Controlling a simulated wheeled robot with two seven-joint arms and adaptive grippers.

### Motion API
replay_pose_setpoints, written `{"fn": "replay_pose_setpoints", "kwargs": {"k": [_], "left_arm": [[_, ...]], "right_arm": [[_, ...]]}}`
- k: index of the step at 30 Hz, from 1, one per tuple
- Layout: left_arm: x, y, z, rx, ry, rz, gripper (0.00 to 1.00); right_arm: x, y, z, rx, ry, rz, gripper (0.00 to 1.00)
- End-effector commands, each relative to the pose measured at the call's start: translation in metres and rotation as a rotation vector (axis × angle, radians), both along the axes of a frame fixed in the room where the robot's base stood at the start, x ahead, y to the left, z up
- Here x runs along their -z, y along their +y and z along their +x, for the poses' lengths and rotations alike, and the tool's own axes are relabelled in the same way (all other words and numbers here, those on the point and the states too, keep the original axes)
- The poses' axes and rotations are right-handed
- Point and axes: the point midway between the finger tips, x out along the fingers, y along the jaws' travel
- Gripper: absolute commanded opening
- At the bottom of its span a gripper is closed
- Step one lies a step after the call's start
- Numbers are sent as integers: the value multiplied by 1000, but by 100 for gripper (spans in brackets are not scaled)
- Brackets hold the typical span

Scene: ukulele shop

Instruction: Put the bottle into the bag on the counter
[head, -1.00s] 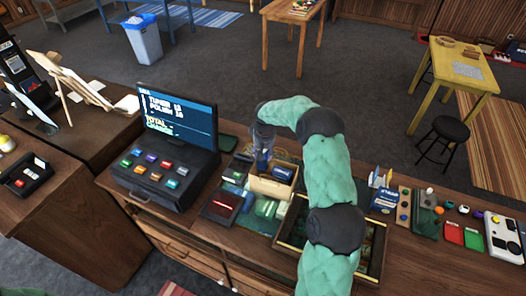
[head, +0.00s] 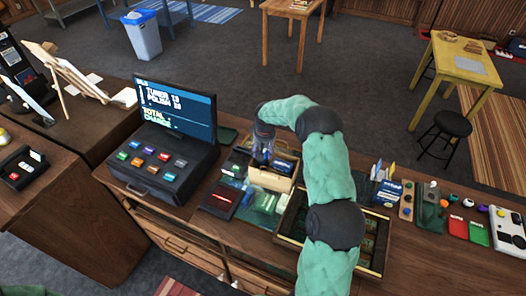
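A tan, open-topped bag or box (head: 269,180) stands on the wooden counter (head: 232,229), just right of the cash register. A blue item (head: 283,166) shows inside its right part; I cannot tell whether it is the bottle. My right arm comes up from the bottom edge and bends left over the counter. Its gripper (head: 262,158) points down at the bag's back left side. The fingertips are small and partly hidden by the bag, so I cannot see whether they hold anything. No bottle is clearly visible. My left gripper is out of view.
The cash register (head: 165,160) stands left of the bag. A dark red-labelled box (head: 220,199) and small packets crowd the bag's front. A shallow open tray (head: 290,222) lies under my forearm. Cards, knobs and small boxes fill the counter's right side.

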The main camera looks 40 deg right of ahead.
Motion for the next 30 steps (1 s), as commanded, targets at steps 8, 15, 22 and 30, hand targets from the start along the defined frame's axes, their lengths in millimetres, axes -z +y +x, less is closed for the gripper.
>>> {"fn": "replay_pose_setpoints", "kwargs": {"k": [8,15,22,30], "left_arm": [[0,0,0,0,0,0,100],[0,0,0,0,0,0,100],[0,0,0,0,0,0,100],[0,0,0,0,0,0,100]], "right_arm": [[-1,0,0,0,-2,-1,12],[-1,0,0,0,-2,-1,73],[-1,0,0,0,-1,0,78],[-10,0,0,0,-3,-2,78]]}}
